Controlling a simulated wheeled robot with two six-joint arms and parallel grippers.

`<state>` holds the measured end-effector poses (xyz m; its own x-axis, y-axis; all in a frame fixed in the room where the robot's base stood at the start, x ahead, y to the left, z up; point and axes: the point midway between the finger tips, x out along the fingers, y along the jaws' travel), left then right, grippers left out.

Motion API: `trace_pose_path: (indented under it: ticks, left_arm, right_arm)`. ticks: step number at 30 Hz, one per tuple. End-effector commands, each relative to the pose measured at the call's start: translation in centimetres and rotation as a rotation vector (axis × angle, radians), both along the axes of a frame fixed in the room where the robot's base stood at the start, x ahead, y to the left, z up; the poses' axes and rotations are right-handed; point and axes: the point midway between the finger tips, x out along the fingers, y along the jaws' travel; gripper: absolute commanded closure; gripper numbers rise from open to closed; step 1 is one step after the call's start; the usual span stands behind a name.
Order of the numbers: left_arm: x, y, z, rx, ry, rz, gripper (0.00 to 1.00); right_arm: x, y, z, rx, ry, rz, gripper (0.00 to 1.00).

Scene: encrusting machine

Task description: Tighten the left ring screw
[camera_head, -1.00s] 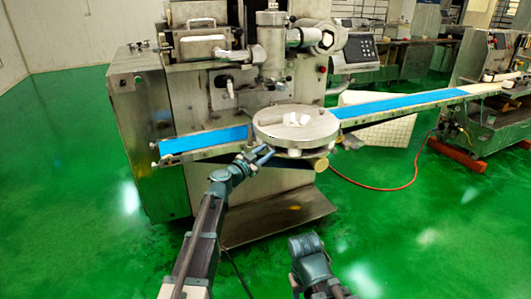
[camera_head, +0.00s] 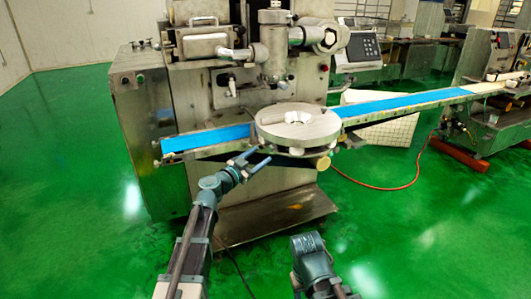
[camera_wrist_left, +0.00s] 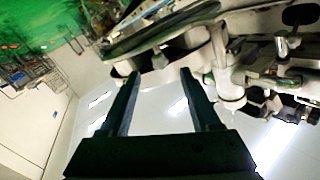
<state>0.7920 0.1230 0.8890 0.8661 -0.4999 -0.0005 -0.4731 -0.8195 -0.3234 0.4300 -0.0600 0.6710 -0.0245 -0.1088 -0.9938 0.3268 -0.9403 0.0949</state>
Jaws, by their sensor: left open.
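The round metal disc (camera_head: 297,125) of the encrusting machine sits over the blue belt in the head view. Pale knobs show under its rim, one at the front (camera_head: 297,151); I cannot tell which one is the left ring screw. My left gripper (camera_head: 258,161) is open and empty, below and left of the disc, apart from it. In the left wrist view, the two dark fingers (camera_wrist_left: 160,74) stand apart with nothing between them. Machine parts show beyond their tips, with a pale rounded part (camera_wrist_left: 158,58) near the gap.
The blue belt (camera_head: 395,104) runs left and right of the disc. The machine body (camera_head: 150,125) stands behind it. A metal base plate (camera_head: 275,218) lies low in front. A red hose (camera_head: 385,187) lies on the green floor at right. The floor in front is largely clear.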

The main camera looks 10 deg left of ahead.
Motion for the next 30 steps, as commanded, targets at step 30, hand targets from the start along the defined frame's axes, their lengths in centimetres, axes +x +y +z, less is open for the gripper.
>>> trace_pose_path:
  ticks: [30]
  left_arm:
    - [-7.9,3.2,0.3,0.000,0.023,-0.027,0.37]
  right_arm:
    - [0.0,0.0,0.7,0.000,0.000,0.000,0.50]
